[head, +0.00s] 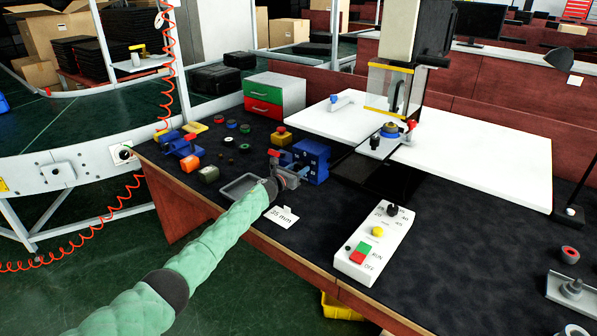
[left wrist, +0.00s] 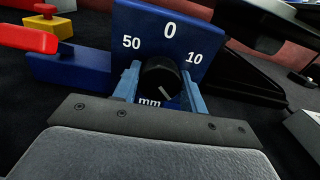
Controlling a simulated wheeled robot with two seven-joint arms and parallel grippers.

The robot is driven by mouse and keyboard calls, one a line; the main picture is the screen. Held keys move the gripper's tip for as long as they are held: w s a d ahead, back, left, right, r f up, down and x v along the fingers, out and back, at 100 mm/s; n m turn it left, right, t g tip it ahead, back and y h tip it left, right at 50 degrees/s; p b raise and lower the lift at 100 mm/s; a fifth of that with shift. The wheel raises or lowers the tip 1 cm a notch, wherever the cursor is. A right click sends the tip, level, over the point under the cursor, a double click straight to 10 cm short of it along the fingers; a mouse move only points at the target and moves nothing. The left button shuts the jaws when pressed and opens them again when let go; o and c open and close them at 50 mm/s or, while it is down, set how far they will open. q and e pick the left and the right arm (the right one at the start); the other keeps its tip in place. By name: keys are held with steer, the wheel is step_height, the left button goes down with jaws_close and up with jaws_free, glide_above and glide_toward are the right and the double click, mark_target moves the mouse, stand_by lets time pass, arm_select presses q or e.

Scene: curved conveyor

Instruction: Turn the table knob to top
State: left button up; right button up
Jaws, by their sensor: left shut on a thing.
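The black table knob (left wrist: 160,74) sits on the front face of a blue box (left wrist: 185,18) marked 50, 0, 10 and mm. A white pointer line on the knob points toward the lower right, away from the 0 at the top. My left gripper (left wrist: 160,82) has one finger on each side of the knob and is shut on it. In the head view, the blue box (head: 314,158) stands on the dark worktop, with my left gripper (head: 301,172) at its front. The knob cannot be made out there. My right gripper is not in view.
A card reading 35 mm (head: 281,217) lies at the front edge. A white control box (head: 372,245) stands to the right. A grey tray (head: 238,187), blue clamps and coloured round parts lie to the left. A machine with white side tables (head: 480,160) stands behind.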

arm_select(q)
steer(key=shift+n, duration=1.2)
steer(key=shift+n+b, duration=0.3)
steer(key=shift+n, duration=0.8)
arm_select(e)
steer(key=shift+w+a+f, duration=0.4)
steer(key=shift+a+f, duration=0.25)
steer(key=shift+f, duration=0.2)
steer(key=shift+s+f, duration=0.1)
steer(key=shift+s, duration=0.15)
arm_select(q)
steer(key=o, duration=1)
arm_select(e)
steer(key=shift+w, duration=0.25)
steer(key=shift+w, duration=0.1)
arm_select(q)
steer(key=shift+a, duration=0.1)
